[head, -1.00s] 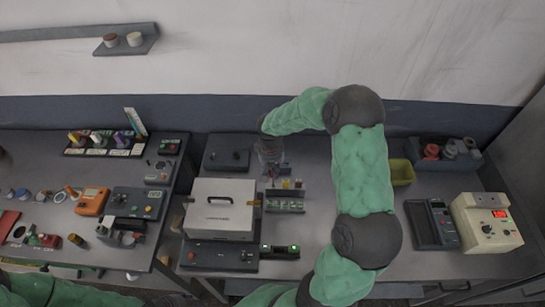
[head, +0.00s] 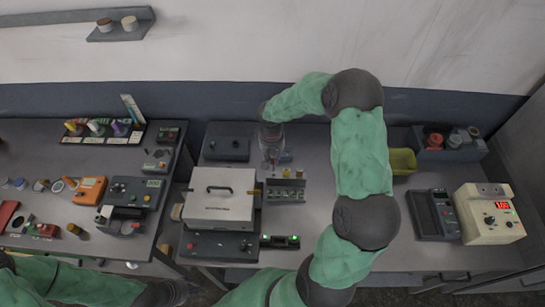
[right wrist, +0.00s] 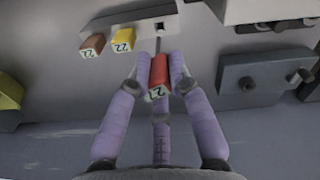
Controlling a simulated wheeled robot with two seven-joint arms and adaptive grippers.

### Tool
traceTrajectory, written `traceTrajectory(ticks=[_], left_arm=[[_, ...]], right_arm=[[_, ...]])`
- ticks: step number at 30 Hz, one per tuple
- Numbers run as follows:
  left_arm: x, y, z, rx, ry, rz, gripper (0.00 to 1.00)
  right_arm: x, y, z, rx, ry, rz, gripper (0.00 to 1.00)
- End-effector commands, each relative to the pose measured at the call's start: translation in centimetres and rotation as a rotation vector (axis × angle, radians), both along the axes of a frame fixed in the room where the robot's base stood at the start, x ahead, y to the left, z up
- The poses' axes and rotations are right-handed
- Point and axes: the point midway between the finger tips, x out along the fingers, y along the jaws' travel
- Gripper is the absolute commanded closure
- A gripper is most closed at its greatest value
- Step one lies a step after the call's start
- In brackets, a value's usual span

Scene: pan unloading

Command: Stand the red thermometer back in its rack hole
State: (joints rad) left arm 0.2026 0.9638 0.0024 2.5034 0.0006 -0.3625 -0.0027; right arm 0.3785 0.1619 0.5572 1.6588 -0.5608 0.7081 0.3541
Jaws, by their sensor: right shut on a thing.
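The red thermometer (right wrist: 158,76) is between the fingers of my right gripper (right wrist: 157,72) in the right wrist view. The gripper is shut on its red tagged head. A thin stem points toward the rack (right wrist: 128,25), close to a dark square hole (right wrist: 161,28); whether the tip is in the hole I cannot tell. A brown (right wrist: 92,46) and a yellow thermometer (right wrist: 123,40) stand in the same rack. In the head view, my right gripper (head: 271,158) is just behind the rack (head: 284,197), and the red thermometer is hard to make out.
A white box with a black handle (head: 218,207) stands left of the rack. A dark block with knobs (head: 227,148) is behind it. A unit with green lights (head: 280,241) lies in front. A yellow-green bin (head: 402,161) and meters are to the right.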

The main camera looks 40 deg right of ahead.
Motion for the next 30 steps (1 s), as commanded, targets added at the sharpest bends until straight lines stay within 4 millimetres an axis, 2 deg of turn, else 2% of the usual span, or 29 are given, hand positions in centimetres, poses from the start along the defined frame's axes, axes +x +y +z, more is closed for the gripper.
traceTrajectory(ticks=[17, 30], left_arm=[[0.0, 0.0, -1.9, 0.000, 0.000, 0.000, 0.60], [0.0, 0.0, -1.9, 0.000, 0.000, 0.000, 0.60]], right_arm=[[0.0, 0.0, -2.6, 0.000, -0.001, 0.000, 1.00], [0.0, 0.0, -2.5, 0.000, -0.001, 0.000, 1.00]])
